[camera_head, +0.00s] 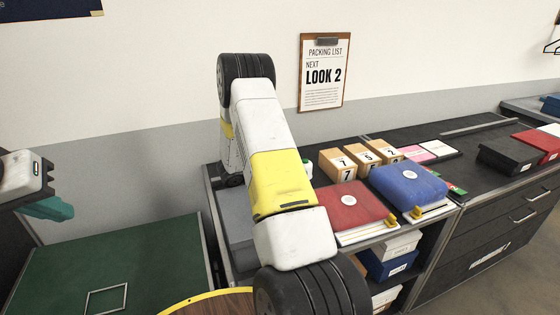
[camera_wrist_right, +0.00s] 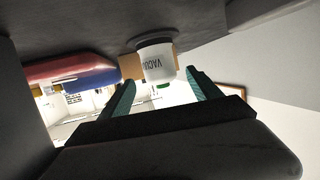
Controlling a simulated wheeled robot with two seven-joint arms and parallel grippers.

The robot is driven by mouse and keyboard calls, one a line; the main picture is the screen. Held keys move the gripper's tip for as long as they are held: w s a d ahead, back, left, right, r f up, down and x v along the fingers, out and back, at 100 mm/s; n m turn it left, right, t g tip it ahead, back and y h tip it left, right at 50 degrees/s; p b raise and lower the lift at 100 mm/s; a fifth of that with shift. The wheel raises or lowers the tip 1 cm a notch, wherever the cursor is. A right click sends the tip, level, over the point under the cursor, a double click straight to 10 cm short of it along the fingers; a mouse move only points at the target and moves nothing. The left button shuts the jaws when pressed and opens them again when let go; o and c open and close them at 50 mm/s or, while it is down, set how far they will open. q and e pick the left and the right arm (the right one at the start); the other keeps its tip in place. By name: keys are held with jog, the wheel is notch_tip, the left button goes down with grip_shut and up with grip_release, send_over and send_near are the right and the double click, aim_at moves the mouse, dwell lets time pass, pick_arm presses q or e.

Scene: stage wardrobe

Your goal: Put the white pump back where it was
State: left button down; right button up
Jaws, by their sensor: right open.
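The white pump (camera_wrist_right: 155,62), with dark "VACU" lettering and a green end, shows upside down in the right wrist view, against a dark surface. In the head view only a small white and green part of what looks like it (camera_head: 307,168) shows beside my right arm. My right gripper (camera_wrist_right: 161,82) is open, its teal fingers to either side of the pump's near end; I cannot tell whether they touch it. My right arm hides this gripper in the head view. My left gripper (camera_head: 48,209) is at the left edge, partly cut off; its jaw opening does not show.
Wooden number blocks (camera_head: 344,165), a red folded cloth (camera_head: 350,203) and a blue one (camera_head: 405,187) lie on the dark counter right of my arm. A dark box (camera_head: 508,155) is farther right. The green table (camera_head: 150,262) at left holds an empty white outlined square (camera_head: 106,299).

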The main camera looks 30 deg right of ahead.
jog(key=v, duration=0.3)
jog(key=shift+w, duration=0.1)
jog(key=w+a+r+n+t+y, duration=0.2)
jog(key=w+a+r+t+y, duration=0.2)
jog(key=a+r, duration=0.3)
jog(key=w+a+r+n+t+y, duration=0.3)
jog(key=w+a+r+t+y, duration=0.15)
jog(key=r, duration=0.45)
jog(key=s+a+r+n+t+y, duration=0.2)
jog(key=s+a+r+n+y, duration=0.15)
jog(key=a+r, duration=0.35)
jog(key=s+a+r+n+g+y, duration=0.1)
jog(key=s+a+r+n+y, duration=0.2)
jog(key=s+a, duration=0.3)
jog(key=s+a+r+n+g+y, duration=0.2)
jog(key=s+a+y, duration=0.1)
jog(key=s, duration=0.6)
jog(key=s+f+n+g, duration=0.1)
jog(key=s+n, duration=0.1)
jog(key=s, duration=0.7)
jog(key=s+d+f+n+g+h, duration=0.1)
jog(key=s+f+g, duration=0.1)
jog(key=s, duration=0.6)
jog(key=shift+s+d+n, duration=0.3)
jog(key=shift+s+n, duration=0.05)
jog(key=shift+s, duration=0.05)
